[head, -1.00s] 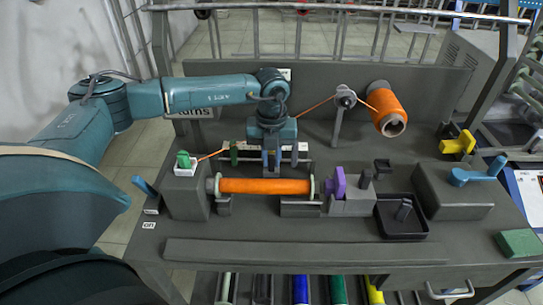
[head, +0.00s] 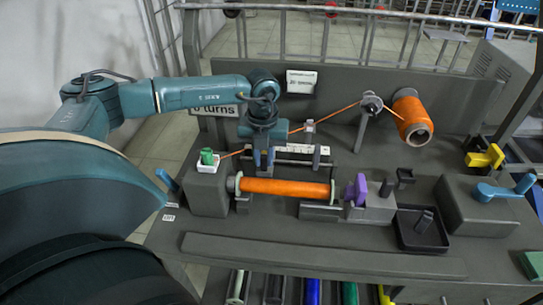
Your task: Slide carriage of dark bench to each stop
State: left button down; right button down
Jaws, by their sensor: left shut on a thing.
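The dark bench (head: 330,235) carries a horizontal bobbin wound with orange thread (head: 285,188). Behind it runs a rail with a white scale strip (head: 300,150). My left gripper (head: 263,162) reaches down from above at the left part of this rail and is shut on the carriage, which the fingers mostly hide. An upright stop (head: 316,156) stands at the right part of the rail, apart from the gripper. The stop at the left is hidden by my gripper, so I cannot tell whether the carriage touches it. My right gripper is not in view.
An orange thread spool (head: 412,118) and a guide post (head: 371,104) stand behind. A purple knob (head: 357,188) is right of the bobbin. A black tray (head: 422,243) and a blue-handled crank box (head: 480,208) are further right. A green piece (head: 207,156) sits at the left.

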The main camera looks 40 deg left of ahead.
pick_arm(q)
jog(key=c, duration=1.4)
grip_release()
jog(key=shift+o, duration=0.2)
notch_tip(320, 180, up, 13)
